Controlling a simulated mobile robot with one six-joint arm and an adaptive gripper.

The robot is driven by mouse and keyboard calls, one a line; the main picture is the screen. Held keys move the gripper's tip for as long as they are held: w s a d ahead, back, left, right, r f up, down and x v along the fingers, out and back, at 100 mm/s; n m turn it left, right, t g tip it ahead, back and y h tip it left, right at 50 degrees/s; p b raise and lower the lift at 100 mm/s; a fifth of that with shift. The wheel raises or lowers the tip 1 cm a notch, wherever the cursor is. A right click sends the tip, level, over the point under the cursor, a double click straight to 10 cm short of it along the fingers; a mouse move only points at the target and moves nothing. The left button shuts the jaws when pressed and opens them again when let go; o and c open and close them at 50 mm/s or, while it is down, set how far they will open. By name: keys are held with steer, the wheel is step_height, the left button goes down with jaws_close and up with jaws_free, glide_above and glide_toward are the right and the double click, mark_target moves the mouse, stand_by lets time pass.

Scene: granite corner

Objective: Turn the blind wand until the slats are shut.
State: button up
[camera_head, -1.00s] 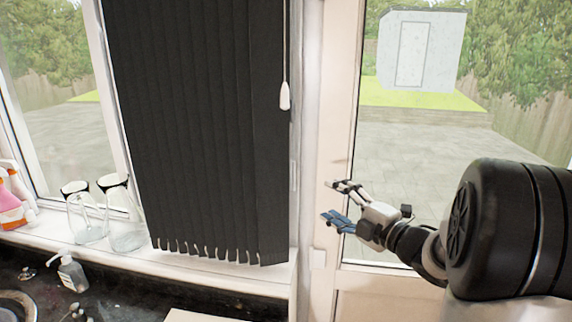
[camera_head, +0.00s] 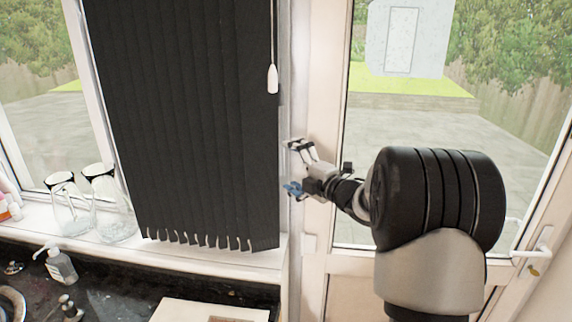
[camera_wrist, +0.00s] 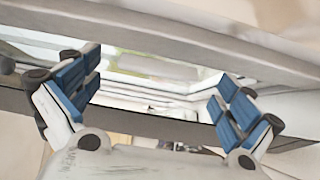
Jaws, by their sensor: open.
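The blind wand (camera_head: 272,79) hangs along the right edge of the dark vertical blind, with a white handle at its lower end. The dark slats (camera_head: 185,120) hang close together over the middle of the window, with uneven lower ends above the sill. My gripper (camera_head: 292,166) is open and empty. In the head view it is below and a little right of the wand handle, in front of the door frame, apart from the wand. In the wrist view its blue-padded fingers (camera_wrist: 150,100) are spread wide with nothing between them. The wand does not show in the wrist view.
Two glass jugs (camera_head: 113,212) stand on the white sill (camera_head: 185,258) left of the blind. A soap bottle (camera_head: 60,266) stands on the dark counter. A white door with a handle (camera_head: 541,246) is at the right.

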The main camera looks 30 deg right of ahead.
steer(key=shift+x, duration=1.05)
